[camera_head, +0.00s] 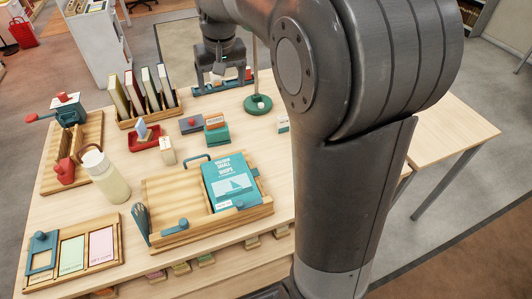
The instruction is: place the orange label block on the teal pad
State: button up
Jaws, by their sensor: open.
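A small orange block with a pale label (214,121) is near the middle of the table. Just below it in the picture is a teal piece (218,138) with a flat top; the two overlap in view, and I cannot tell whether the block rests on it or stands behind it. My gripper (210,80) is at the back of the table, pointing down with its fingers apart, over a blue rack (205,91) of small coloured items. It is well behind the orange block and apart from it. Its fingertips are small and partly lost against the rack.
Near the block are a red tray (145,143), a dark box (191,125) and a round teal base with a pole (257,104). A wooden tray (160,213) with a teal book (230,184), a bottle (105,175) and a book rack (148,118) crowd the table. My arm hides the right side.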

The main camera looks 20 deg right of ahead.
jog(key=s+d+f+t, duration=0.1)
jog(key=s+t, duration=0.2)
jog(key=s, duration=2.3)
jog(key=shift+s+d+f+t, duration=0.15)
jog(key=shift+s+d+t, duration=0.1)
jog(key=shift+d+t, duration=0.05)
